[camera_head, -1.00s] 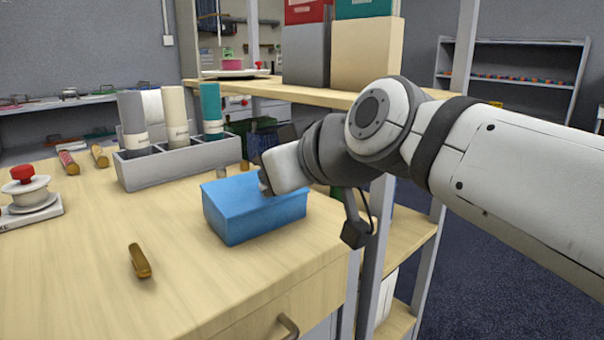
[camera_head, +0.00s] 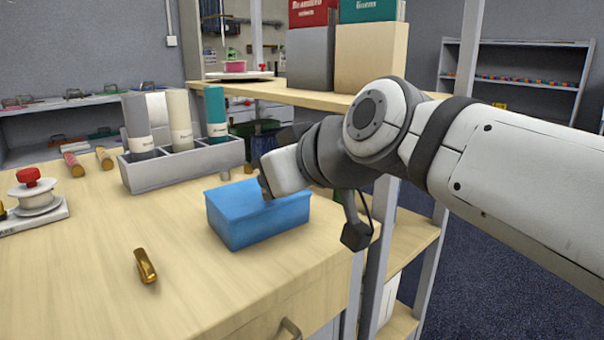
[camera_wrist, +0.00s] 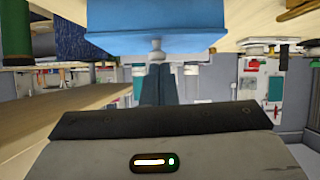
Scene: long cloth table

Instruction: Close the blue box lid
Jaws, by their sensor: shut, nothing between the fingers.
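The blue box (camera_head: 262,222) stands on the wooden table near its right edge. Its lid (camera_head: 234,196) lies flat across the top and looks closed; my gripper hides part of its right side. My gripper (camera_head: 265,190) is shut and empty, with its tip at the lid; whether it touches is hard to tell. In the wrist view the blue box (camera_wrist: 155,18) fills the top middle, with a small pale knob at its edge, just beyond my gripper's shut fingers (camera_wrist: 158,70).
A grey divided holder (camera_head: 185,167) with several bottles stands behind the box to the left. A brass-coloured piece (camera_head: 145,265) lies in front. A white spool with a red top (camera_head: 35,195) is at far left. A shelf (camera_head: 290,95) stands behind the arm.

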